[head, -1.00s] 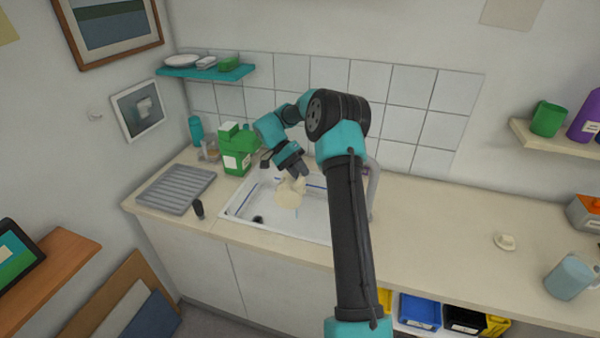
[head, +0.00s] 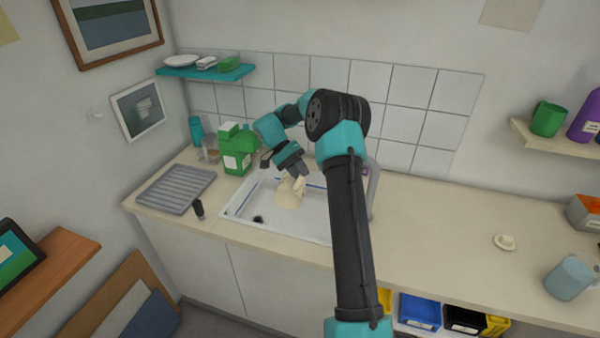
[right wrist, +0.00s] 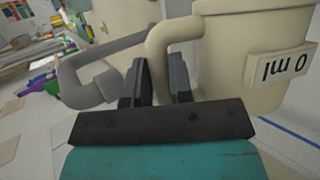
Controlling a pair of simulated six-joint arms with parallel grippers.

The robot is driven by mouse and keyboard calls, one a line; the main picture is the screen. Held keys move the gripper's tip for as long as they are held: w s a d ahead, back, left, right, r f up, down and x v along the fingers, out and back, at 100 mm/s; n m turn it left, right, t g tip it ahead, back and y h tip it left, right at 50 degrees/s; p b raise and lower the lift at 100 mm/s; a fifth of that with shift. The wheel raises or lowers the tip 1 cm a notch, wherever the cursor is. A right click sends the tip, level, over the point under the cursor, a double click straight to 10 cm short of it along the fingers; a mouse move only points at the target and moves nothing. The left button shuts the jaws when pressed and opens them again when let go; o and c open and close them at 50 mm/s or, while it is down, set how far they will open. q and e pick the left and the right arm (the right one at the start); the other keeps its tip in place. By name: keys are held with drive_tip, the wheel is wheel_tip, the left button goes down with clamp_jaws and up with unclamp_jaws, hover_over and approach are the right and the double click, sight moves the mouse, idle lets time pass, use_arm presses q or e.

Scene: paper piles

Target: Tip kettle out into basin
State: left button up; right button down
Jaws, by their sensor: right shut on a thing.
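A cream kettle (head: 289,194) hangs over the white basin (head: 312,227) set in the counter. My right gripper (head: 303,175) is shut on the kettle's handle (right wrist: 172,38), which passes between the fingers (right wrist: 158,85) in the right wrist view. The kettle's body (right wrist: 243,60) also shows there, with a pale label lettered in dark print. The kettle looks tilted in the head view; its opening and contents cannot be made out. My left gripper is not in view.
A grey ribbed drainer (head: 176,190) lies left. The grey tap (head: 373,185) stands partly behind my right arm. A cream lid (head: 504,242) and blue pitcher (head: 569,277) are on the right counter, with clear space between.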

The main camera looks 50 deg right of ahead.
drive_tip(key=shift+w+d+n+y, duration=0.3)
drive_tip(key=shift+d+y, duration=0.1)
drive_tip(key=shift+d, duration=0.1)
idle(0.9)
drive_tip(key=shift+d+r+g, duration=0.1)
drive_tip(key=shift+d+g, duration=0.1)
drive_tip(key=shift+g, duration=0.1)
drive_tip(key=shift+w, duration=0.1)
drive_tip(key=shift+d+n, duration=0.15)
drive_tip(key=shift+n, duration=0.15)
drive_tip(key=shift+w+d+r+n, duration=0.1)
drive_tip(key=shift+w+d+n, duration=0.05)
drive_tip(key=shift+d+n, duration=0.3)
drive_tip(key=shift+a, duration=0.15)
idle(0.4)
drive_tip(key=shift+s+a+f+m, duration=0.1)
drive_tip(key=shift+s+a+m, duration=0.1)
drive_tip(key=shift+a+m, duration=0.25)
drive_tip(key=shift+s+a+f+m, duration=0.1)
drive_tip(key=shift+s+a+m, duration=0.05)
drive_tip(key=shift+a+m, duration=0.25)
